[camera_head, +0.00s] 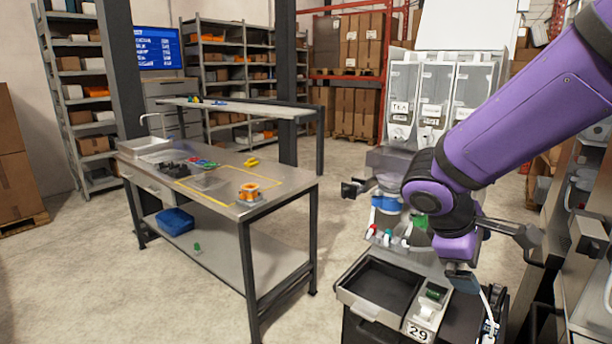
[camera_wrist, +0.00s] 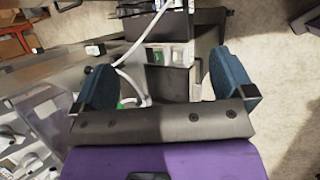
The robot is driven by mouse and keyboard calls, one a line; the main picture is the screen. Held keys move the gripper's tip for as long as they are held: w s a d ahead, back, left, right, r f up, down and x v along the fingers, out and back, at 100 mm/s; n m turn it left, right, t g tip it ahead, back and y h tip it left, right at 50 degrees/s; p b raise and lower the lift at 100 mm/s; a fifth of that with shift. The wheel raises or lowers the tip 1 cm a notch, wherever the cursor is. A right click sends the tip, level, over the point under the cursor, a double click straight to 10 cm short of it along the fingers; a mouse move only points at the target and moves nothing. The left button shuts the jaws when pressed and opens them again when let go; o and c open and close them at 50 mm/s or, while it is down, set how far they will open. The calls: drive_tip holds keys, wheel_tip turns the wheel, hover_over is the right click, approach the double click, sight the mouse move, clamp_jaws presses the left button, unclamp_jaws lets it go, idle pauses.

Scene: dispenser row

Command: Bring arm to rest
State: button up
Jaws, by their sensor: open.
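My purple arm (camera_head: 525,125) reaches in from the upper right and bends down at a dark joint. My gripper (camera_head: 463,283) is at its lower end, just above the right side of a cart top. In the wrist view my gripper (camera_wrist: 166,80) has its two blue fingers wide apart, with nothing held between them. A pale cable and a dark tray show beyond the fingers. In the head view the far finger is hidden behind the wrist.
A cart marked 29 (camera_head: 420,330) with a black tray (camera_head: 381,285) stands below my gripper. Dispensers labelled TEA (camera_head: 402,92) and others stand behind my arm. Metal machinery (camera_head: 590,235) is close on the right. A workbench (camera_head: 280,184) stands left, with open floor between.

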drive_tip(key=s+d+r+m+t+y, duration=0.2)
drive_tip(key=s+r+m+t+y, duration=0.2)
drive_tip(key=s+r+m+y, duration=0.3)
drive_tip(key=s+r+m, duration=0.3)
drive_tip(key=s+r, duration=0.1)
drive_tip(key=s, duration=0.2)
drive_tip(key=shift+s+d, duration=0.25)
